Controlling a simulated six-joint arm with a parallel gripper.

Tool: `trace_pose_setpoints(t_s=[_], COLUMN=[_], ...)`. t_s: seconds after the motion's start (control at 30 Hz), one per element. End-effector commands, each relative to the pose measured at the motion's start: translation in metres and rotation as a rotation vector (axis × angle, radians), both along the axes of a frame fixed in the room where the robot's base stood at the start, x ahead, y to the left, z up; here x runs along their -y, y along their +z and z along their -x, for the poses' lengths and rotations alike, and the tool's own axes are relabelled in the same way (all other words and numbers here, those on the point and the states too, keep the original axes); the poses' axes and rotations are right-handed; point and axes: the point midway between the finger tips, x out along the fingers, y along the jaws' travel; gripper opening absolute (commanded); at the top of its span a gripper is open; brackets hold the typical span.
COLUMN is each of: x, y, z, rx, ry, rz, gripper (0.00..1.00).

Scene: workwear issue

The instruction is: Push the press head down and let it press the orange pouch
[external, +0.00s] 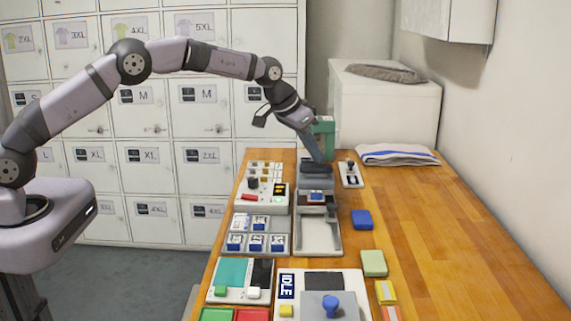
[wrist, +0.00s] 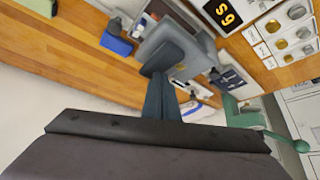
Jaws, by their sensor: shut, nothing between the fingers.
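The press stands at the far end of the table, with a green frame (external: 324,127) and a dark grey head (external: 315,170). The grey head also shows in the wrist view (wrist: 165,40). My gripper (external: 323,160) is shut and empty, pointing down at the head; its fingertips (wrist: 158,62) overlap the head in the picture, and contact is hard to confirm. I cannot make out a clearly orange pouch under the head.
A control box (external: 262,196) with a lit display stands left of the press. Blue-labelled packs (external: 256,243) sit in a tray nearby. A small stand (external: 350,174), a blue block (external: 361,219) and a folded towel (external: 397,155) lie to the right.

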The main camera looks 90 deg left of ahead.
Motion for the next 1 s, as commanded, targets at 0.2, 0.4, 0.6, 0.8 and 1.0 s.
trace_pose_setpoints(t_s=[0.2, 0.4, 0.6, 0.8, 1.0], x=[0.0, 0.0, 0.0, 0.0, 0.0], y=[0.015, 0.028, 0.04, 0.053, 0.066], z=[0.0, 0.0, 0.0, 0.0, 0.0], rx=[0.002, 0.002, 0.002, 0.002, 0.002], ry=[0.0, 0.0, 0.0, 0.0, 0.0], rz=[-0.001, -0.001, -0.001, -0.001, -0.001], gripper=[0.0, 0.0, 0.0, 0.0, 0.0])
